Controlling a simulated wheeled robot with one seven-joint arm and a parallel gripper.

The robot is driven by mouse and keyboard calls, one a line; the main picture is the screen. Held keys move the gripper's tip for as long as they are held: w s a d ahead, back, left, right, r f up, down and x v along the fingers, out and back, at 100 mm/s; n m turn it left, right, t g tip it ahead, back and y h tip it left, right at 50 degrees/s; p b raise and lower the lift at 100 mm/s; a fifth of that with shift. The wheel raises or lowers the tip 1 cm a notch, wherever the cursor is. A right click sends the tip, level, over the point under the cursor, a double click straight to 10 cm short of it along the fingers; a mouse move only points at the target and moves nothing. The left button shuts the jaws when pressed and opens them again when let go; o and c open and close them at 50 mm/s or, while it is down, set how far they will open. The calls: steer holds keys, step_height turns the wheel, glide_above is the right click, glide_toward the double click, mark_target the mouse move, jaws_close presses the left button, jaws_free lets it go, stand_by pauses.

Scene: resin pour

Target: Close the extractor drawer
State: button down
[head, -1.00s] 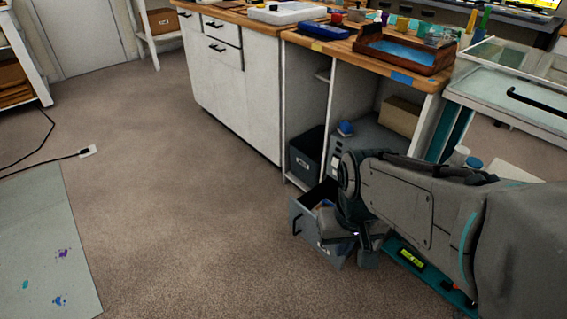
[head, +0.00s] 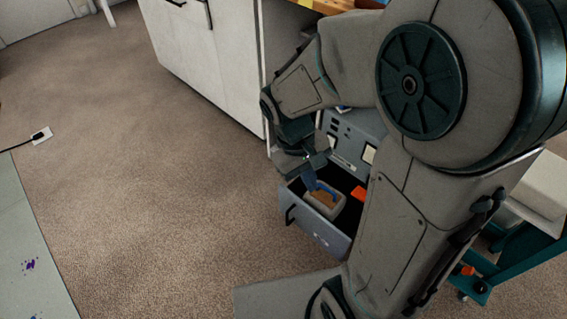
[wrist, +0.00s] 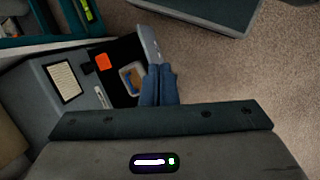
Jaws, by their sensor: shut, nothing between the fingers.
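The extractor drawer (head: 318,232) is pulled out of the grey extractor unit (head: 345,128), low by the floor. Its front has a dark handle (head: 290,215). Inside are a pale tub with brown contents (head: 326,205) and an orange piece (head: 358,193). The drawer front also shows in the wrist view (wrist: 149,44), with the tub (wrist: 134,72) behind it. My gripper (head: 312,182) is over the drawer, its blue fingers together and empty. In the wrist view the fingers (wrist: 159,70) overlap the drawer's edge; I cannot tell whether they touch it.
A white cabinet (head: 205,60) stands left of the unit, under the worktop. Carpet (head: 170,190) in front of the drawer is clear. A pale mat (head: 25,240) lies at far left, with a plug (head: 40,136) near it. A teal frame (head: 520,240) stands at right.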

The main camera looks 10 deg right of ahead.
steer(key=w+a+f+n+h+b, duration=0.1)
steer(key=w+a+f+n+h, duration=0.15)
steer(key=f, duration=0.35)
steer(key=w+a+f+n+t+h, duration=0.1)
steer(key=a+f+n+h, duration=0.1)
steer(key=f+n+h, duration=0.3)
steer(key=w+a+f+n+h+b, duration=0.1)
steer(key=w+a+f+n+h, duration=0.1)
steer(key=f, duration=0.4)
steer(key=n+t+h+b, duration=0.2)
steer(key=n+t, duration=1)
glide_toward(297, 200)
steer(key=b+x, duration=0.1)
steer(key=x, duration=0.1)
steer(key=b+x, duration=0.1)
steer(key=x, duration=0.1)
steer(key=b+x, duration=0.2)
steer(key=shift+f, duration=0.25)
steer(key=shift+w+d+r, duration=0.1)
steer(key=shift+w+d, duration=0.2)
steer(key=shift+d, duration=0.05)
